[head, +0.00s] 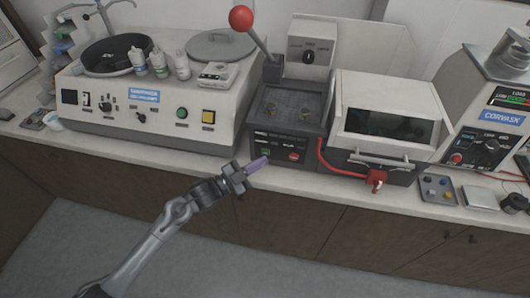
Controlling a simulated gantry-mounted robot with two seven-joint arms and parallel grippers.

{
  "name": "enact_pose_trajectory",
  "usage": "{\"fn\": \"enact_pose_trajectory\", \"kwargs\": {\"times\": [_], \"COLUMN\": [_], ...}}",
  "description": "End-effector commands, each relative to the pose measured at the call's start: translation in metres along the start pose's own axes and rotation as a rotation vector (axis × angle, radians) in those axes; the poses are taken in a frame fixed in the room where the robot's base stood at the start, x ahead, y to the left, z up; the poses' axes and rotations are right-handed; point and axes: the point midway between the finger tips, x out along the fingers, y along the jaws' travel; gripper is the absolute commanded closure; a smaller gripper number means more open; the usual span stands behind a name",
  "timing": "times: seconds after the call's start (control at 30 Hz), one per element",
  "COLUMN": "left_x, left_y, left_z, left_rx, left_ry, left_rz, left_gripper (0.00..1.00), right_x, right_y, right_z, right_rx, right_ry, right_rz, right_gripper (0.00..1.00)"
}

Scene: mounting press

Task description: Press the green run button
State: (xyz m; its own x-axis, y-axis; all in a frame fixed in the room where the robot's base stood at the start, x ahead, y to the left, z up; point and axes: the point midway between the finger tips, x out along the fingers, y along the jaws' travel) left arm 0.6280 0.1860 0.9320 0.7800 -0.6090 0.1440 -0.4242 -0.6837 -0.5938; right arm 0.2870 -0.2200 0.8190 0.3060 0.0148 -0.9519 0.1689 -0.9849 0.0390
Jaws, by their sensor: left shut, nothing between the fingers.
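The mounting press (285,105) stands at the middle of the bench, with a dark front panel. A small green button (265,152) is at the left of this panel, and a red button (293,156) is to its right. My left gripper (262,162) is shut and empty, its purple-grey fingertips pointing up and right. The tips show just below the green button in the picture; I cannot tell whether they touch the panel. The green button still shows above them. My right gripper is not in view.
A polishing machine (150,125) with its own round green button (182,113) stands to the left. A red-balled lever (241,18) rises behind the press. A white windowed box (385,110) with a red hose (322,160) is to the right. The floor in front is clear.

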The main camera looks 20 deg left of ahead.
Motion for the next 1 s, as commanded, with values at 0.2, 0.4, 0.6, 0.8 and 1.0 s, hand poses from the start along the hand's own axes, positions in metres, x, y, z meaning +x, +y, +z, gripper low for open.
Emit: {"fn": "enact_pose_trajectory", "kwargs": {"times": [0.2,0.4,0.6,0.8,1.0], "left_x": [0.0000,0.0004,0.0039,0.0061,0.0060], "left_y": [0.0000,-0.0002,-0.0027,-0.0047,-0.0046], "left_z": [0.0000,0.0004,0.0030,0.0044,0.0043], "left_rx": [0.000,0.000,0.001,0.000,0.000], "left_ry": [0.000,0.000,0.000,0.000,0.000], "left_rz": [0.000,0.000,0.000,0.000,0.000], "left_gripper": [1.00,1.00,1.00,1.00,1.00], "right_x": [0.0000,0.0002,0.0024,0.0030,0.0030], "right_y": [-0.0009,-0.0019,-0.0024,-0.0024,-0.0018], "right_z": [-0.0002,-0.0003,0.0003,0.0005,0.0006], "right_rx": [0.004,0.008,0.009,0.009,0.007], "right_ry": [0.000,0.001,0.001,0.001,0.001], "right_rz": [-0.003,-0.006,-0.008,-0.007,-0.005], "right_gripper": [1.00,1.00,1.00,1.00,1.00]}}
